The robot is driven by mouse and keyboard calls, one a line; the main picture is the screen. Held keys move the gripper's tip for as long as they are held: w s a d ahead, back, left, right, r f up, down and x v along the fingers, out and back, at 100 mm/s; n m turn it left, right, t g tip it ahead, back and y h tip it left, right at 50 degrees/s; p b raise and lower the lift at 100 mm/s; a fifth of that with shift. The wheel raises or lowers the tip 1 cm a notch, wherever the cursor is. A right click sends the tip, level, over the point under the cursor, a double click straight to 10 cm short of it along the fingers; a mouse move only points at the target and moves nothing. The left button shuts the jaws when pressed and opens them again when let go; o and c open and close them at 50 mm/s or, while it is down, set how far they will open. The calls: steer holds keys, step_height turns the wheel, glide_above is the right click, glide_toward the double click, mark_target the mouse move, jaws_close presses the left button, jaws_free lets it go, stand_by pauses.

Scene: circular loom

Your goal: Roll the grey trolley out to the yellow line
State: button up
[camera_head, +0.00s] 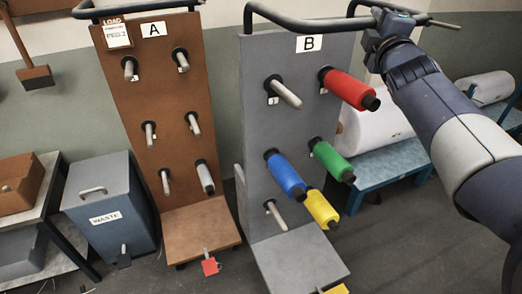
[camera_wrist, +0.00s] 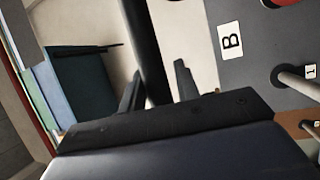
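The grey trolley (camera_head: 300,70) stands upright in the middle of the head view, marked B. It has a dark tubular handle (camera_head: 310,26) along its top. Red, green, blue and yellow spools sit on its pegs; the upper left and lower left pegs are bare. My gripper (camera_head: 377,18) is at the right end of the handle. In the wrist view a dark bar (camera_wrist: 148,45) of the handle runs between the two fingers (camera_wrist: 158,88), with a small gap beside the right finger. The grip looks open around the bar. No yellow line on the floor is in view.
A brown trolley (camera_head: 150,90) marked A stands close to the left. A grey waste bin (camera_head: 115,215) and a shelf are farther left. A blue stand (camera_head: 385,165) with large white rolls is behind at the right. Floor (camera_head: 420,250) at front right is clear.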

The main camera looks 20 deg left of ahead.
steer(key=shift+o, duration=1.4)
steer(key=shift+s+r, duration=0.1)
steer(key=shift+r, duration=0.1)
